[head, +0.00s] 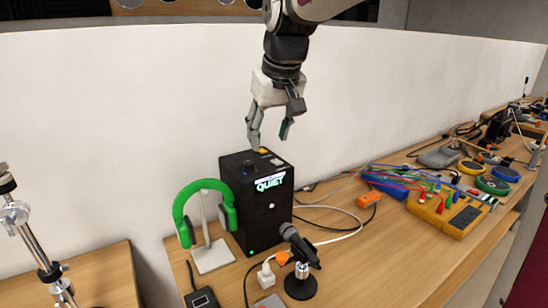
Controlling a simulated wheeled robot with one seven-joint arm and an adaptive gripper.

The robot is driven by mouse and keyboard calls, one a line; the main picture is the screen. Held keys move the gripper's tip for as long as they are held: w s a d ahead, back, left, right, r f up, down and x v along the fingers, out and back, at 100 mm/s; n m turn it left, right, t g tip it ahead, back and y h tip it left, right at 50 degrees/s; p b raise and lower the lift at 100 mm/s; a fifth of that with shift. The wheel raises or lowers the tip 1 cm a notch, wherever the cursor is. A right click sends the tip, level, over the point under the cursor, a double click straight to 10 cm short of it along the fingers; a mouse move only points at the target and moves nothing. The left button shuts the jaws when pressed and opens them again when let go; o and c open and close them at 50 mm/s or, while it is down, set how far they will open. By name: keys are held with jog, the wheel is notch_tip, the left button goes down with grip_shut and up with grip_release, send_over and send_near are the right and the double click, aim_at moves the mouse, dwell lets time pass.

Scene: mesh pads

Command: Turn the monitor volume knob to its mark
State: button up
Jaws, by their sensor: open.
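The monitor (262,215) is a black box standing on the wooden desk, with a lit "QUIET" label on its upper front and a small green light low down. A small dark knob (249,165) seems to stand on its top; its pointer and its mark are too small to make out. A small yellow patch (264,150) shows at the top's back edge. My gripper (269,138) hangs above the monitor, pointing down, with its fingers apart and nothing between them. It appears clear of the knob.
Green headphones (184,212) hang on a stand left of the monitor. A microphone (298,245) stands in front at right. A pale wall (120,100) rises behind.

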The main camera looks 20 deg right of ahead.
jog(key=s+f+b, duration=0.1)
jog(key=s, duration=0.7)
jog(key=shift+s+f, duration=0.25)
jog(key=shift+s, duration=0.1)
jog(key=s+f, duration=0.3)
jog(key=s, duration=0.5)
jog(key=s+f, duration=0.3)
jog(key=s, duration=0.5)
jog(key=shift+s+f+m, duration=0.2)
jog(key=shift+f+m, duration=0.1)
jog(key=shift+f, duration=0.05)
